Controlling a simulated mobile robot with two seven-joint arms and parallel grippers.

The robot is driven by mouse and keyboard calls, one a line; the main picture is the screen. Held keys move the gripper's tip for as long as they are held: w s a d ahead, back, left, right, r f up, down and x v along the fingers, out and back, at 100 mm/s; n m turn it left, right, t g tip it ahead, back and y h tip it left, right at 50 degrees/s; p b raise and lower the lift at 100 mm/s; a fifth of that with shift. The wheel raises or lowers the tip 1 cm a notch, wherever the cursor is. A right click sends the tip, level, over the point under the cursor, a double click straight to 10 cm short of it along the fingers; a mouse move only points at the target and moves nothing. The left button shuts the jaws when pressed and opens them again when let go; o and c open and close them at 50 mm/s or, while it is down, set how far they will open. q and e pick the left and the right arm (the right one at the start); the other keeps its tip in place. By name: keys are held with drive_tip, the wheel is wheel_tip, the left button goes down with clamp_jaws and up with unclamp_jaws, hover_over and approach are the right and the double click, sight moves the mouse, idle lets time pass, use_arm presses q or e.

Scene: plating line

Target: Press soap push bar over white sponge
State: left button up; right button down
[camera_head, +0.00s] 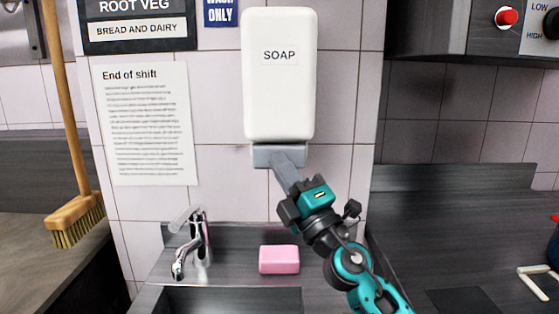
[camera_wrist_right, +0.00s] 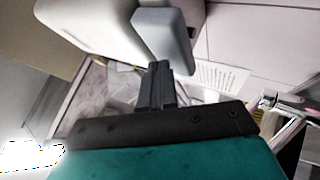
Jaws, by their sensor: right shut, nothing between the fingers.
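The white soap dispenser (camera_head: 279,90) hangs on the tiled wall, with the grey push bar (camera_head: 262,155) at its lower edge. My right gripper (camera_head: 284,162) is shut and empty, its fingertips at the push bar. In the right wrist view the fingers (camera_wrist_right: 158,75) reach up to the grey push bar (camera_wrist_right: 165,30); I cannot tell whether they touch. A pink sponge-like block (camera_head: 279,260) lies on the sink ledge below the dispenser, slightly left of my right forearm. No white sponge shows. My left gripper is not in view.
A chrome tap (camera_head: 195,240) stands left of the pink block, above the dark sink (camera_head: 230,299). A broom (camera_head: 76,216) leans at the left. A control panel (camera_head: 490,28) overhangs at the upper right. The dark counter (camera_head: 450,225) at right is mostly clear.

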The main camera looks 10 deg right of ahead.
drive_tip(key=shift+s, duration=0.1)
drive_tip(key=shift+s+a+p, duration=0.15)
drive_tip(key=shift+s+p, duration=0.3)
drive_tip(key=shift+s, duration=0.55)
drive_tip(key=s, duration=0.2)
drive_tip(key=s+a+p, duration=0.1)
drive_tip(key=s, duration=0.2)
idle(0.6)
